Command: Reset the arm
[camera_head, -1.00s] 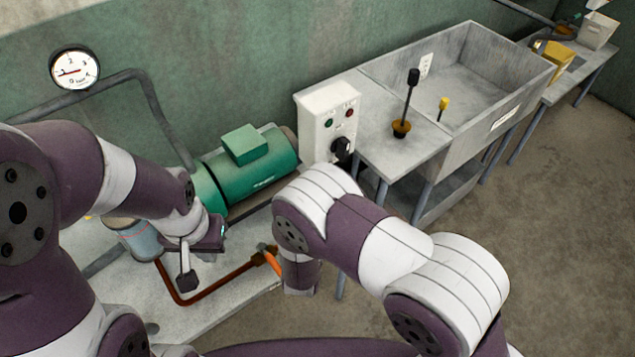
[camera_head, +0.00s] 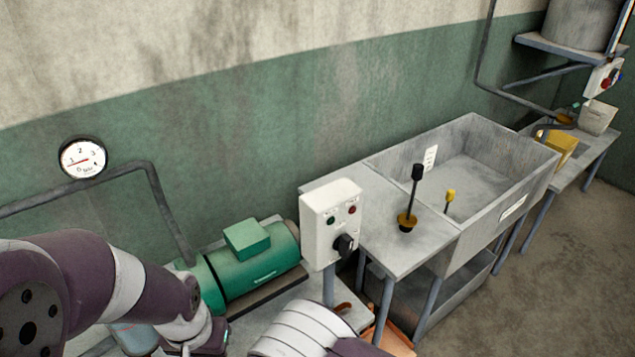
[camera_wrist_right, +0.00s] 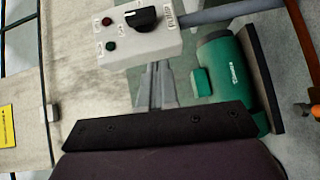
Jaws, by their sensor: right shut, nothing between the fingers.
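My right arm (camera_head: 305,335) shows only as a white and purple link at the bottom of the head view; its gripper is out of that view. My left arm (camera_head: 75,280) comes in from the left. The left gripper (camera_head: 208,343) is cut off by the bottom edge, so its fingers are hidden.
A green motor (camera_head: 250,268) stands beside the white control box (camera_head: 332,222). A grey sink (camera_head: 480,225) with a plunger (camera_head: 411,195) on its side board is to the right. A gauge (camera_head: 82,158) hangs on the wall. The floor (camera_head: 560,290) at the right is clear.

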